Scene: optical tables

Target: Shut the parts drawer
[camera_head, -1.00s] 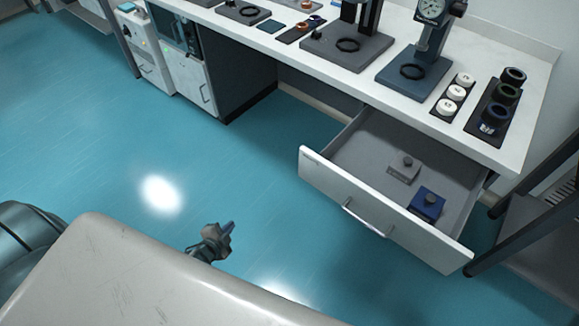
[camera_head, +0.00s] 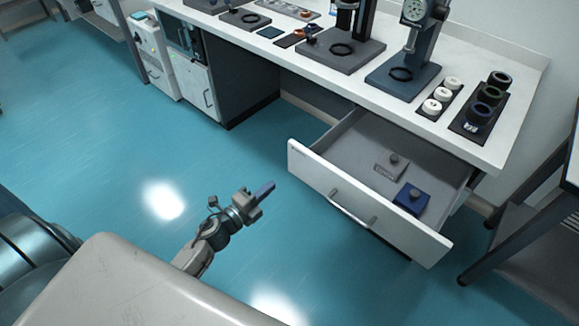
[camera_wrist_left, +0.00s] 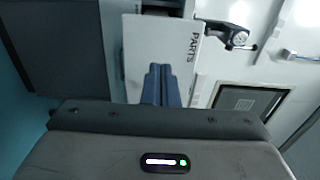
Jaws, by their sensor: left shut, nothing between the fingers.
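The parts drawer (camera_head: 362,205) is pulled out from under the white bench, its white front facing me with a metal bar handle (camera_head: 352,209). A grey block and a blue block with knobs lie inside it. My left gripper (camera_head: 265,190) is shut and empty, in front of the drawer and to the left of its front panel, apart from it in the head view. In the left wrist view, the closed blue fingers (camera_wrist_left: 161,85) point towards a white panel marked PARTS (camera_wrist_left: 185,50). My right gripper is not in view.
The white bench top (camera_head: 300,52) carries dial gauge stands, a row of white parts (camera_head: 442,94) and a row of dark rings (camera_head: 487,105). A dark shelf frame (camera_head: 525,215) stands at the right. The blue floor left of the drawer is clear.

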